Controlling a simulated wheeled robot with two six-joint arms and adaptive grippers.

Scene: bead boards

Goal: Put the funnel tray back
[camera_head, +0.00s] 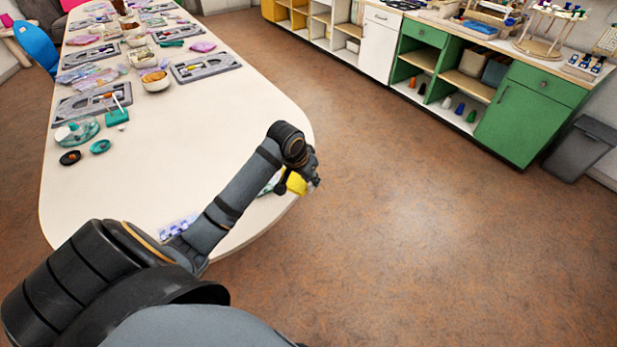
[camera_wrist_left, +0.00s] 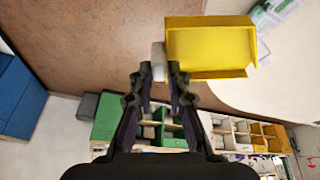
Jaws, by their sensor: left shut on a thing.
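My left gripper (camera_head: 312,180) is at the near right edge of the long cream table. It is shut on a yellow tray (camera_head: 296,184), which I take to be the funnel tray. In the left wrist view the tray (camera_wrist_left: 210,50) is an open yellow box with raised walls. My left fingertips (camera_wrist_left: 160,76) close at its left end, where a pale grey tab (camera_wrist_left: 158,60) shows. In the head view my arm and gripper hide part of the tray. My right gripper is not in view.
The cream table (camera_head: 190,130) holds several grey bead boards (camera_head: 206,67), a bowl (camera_head: 155,82), a teal dish (camera_head: 76,132) and small lids. Its near right part is mostly bare. A green cabinet (camera_head: 530,115) stands across the brown floor, beside a grey bin (camera_head: 580,150).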

